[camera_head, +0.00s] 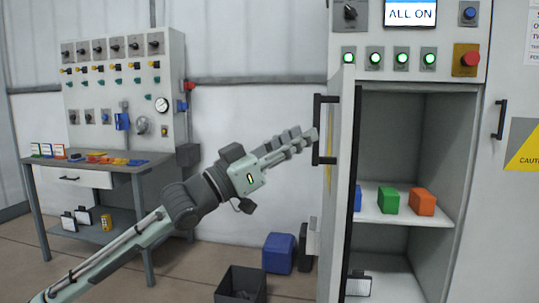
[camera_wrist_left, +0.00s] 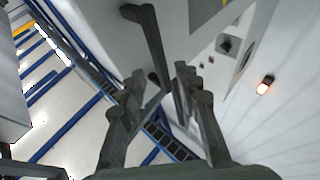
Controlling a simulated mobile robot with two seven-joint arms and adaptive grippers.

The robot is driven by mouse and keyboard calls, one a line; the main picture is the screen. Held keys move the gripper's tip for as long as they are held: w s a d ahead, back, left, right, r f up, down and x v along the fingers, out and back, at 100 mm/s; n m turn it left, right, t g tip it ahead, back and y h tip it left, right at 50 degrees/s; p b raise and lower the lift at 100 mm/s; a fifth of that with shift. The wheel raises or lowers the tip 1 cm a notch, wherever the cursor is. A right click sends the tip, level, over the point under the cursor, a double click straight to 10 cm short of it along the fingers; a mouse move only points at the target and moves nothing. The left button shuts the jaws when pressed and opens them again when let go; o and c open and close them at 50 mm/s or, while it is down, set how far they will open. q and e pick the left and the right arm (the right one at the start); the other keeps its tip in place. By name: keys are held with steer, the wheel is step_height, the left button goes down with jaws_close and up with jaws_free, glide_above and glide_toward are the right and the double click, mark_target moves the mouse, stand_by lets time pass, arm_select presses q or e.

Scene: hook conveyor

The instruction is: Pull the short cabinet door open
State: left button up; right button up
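The short cabinet door (camera_head: 340,190) stands swung open toward me, seen nearly edge-on in the head view. Its black bar handle (camera_head: 318,130) is on its left face; a dark handle bar (camera_wrist_left: 150,45) also shows in the wrist view. My left gripper (camera_head: 306,140) reaches in from the left, with its fingertips beside the handle. In the wrist view its fingers (camera_wrist_left: 160,92) are spread apart, with the bar's lower end near the gap between the tips. I cannot tell whether they touch it. My right gripper is not in view.
Inside the cabinet, a shelf (camera_head: 400,215) holds green (camera_head: 388,200) and orange (camera_head: 422,202) blocks and a partly hidden blue one. A blue bin (camera_head: 279,252) and a dark crate (camera_head: 240,285) stand on the floor below my arm. A workbench (camera_head: 100,168) is at left.

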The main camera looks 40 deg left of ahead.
arm_select(q)
steer(key=v, duration=0.6)
steer(key=shift+s+f, duration=0.2)
steer(key=shift+s, duration=0.1)
stand_by(0.4)
